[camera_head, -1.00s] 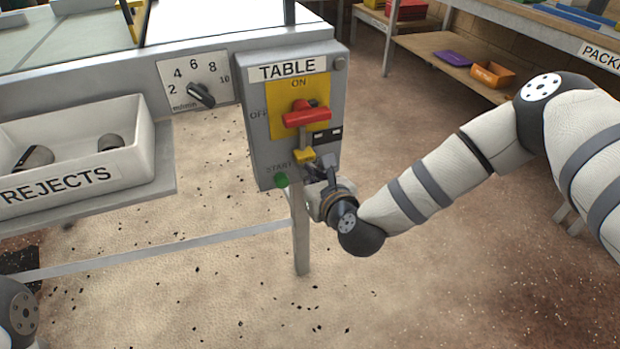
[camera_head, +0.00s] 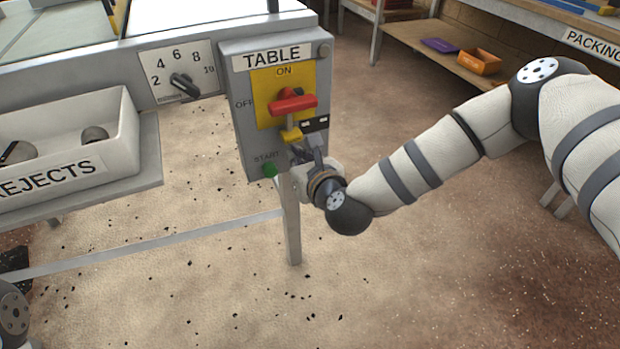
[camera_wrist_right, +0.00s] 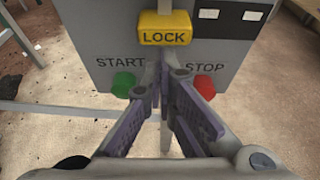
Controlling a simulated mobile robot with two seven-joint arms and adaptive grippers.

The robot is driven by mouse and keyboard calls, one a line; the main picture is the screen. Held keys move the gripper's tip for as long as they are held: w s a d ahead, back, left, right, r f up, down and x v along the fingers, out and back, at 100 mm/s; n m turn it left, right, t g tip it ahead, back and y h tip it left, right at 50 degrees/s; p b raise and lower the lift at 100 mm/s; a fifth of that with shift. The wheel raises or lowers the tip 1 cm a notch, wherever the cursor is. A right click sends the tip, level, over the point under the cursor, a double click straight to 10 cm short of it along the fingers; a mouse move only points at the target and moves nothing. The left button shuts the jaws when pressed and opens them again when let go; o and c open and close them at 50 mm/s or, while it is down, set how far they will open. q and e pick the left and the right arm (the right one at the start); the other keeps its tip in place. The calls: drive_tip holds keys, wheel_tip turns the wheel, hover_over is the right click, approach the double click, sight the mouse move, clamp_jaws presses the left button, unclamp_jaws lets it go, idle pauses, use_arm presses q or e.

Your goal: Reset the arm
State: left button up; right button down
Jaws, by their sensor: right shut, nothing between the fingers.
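My right arm reaches in from the right in the head view. Its gripper (camera_head: 311,152) is in front of the lower part of the TABLE control box (camera_head: 245,130). In the right wrist view the gripper (camera_wrist_right: 166,70) is shut and empty, with its tips between the green START button (camera_wrist_right: 123,84) and the red STOP button (camera_wrist_right: 205,88), below the yellow LOCK tab (camera_wrist_right: 165,28). I cannot tell whether the tips touch the box. A red switch handle (camera_head: 294,103) lies crosswise on the yellow plate. Of my left arm only a joint shows at the lower left; its gripper is out of view.
A white REJECTS bin (camera_head: 122,150) with dark round pieces stands on a ledge at the left. A speed dial (camera_head: 184,84) is beside the box. A shelf at the back right holds an orange bin (camera_head: 479,61). Open floor lies below.

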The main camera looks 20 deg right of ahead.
wheel_tip(320, 180, down, 4)
drive_tip(key=b, duration=0.2)
drive_tip(key=r+p+v, duration=0.1)
drive_tip(key=p+v, duration=0.1)
drive_tip(key=v, duration=0.9)
drive_tip(key=s+a+f+n+g+y+p, duration=0.2)
drive_tip(key=s+a+f+n+g, duration=0.15)
drive_tip(key=s+n, duration=0.5)
drive_tip(key=s+a+f+n+g+y+p, duration=0.25)
drive_tip(key=s+f+n+g, duration=0.2)
drive_tip(key=s+n, duration=0.35)
use_arm(q)
drive_tip(key=w+r+t+p, duration=0.3)
drive_tip(key=w+r+p, duration=0.2)
drive_tip(key=w+r, duration=0.2)
drive_tip(key=v, duration=0.2)
drive_tip(key=shift+w+d+r, duration=0.2)
drive_tip(key=shift+r, duration=0.2)
use_arm(e)
drive_tip(key=s+d+n+g+h, duration=0.2)
drive_tip(key=s+d+n+g, duration=0.2)
drive_tip(key=s+n, duration=0.5)
drive_tip(key=s+d+n+g+h, duration=0.3)
drive_tip(key=s+d+n, duration=0.4)
drive_tip(key=s, duration=1)
drive_tip(key=n+g, duration=0.1)
drive_tip(key=n, duration=0.1)
drive_tip(key=shift+d+r+n+g, duration=0.15)
drive_tip(key=shift+d+n+g, duration=0.2)
drive_tip(key=shift+g, duration=0.05)
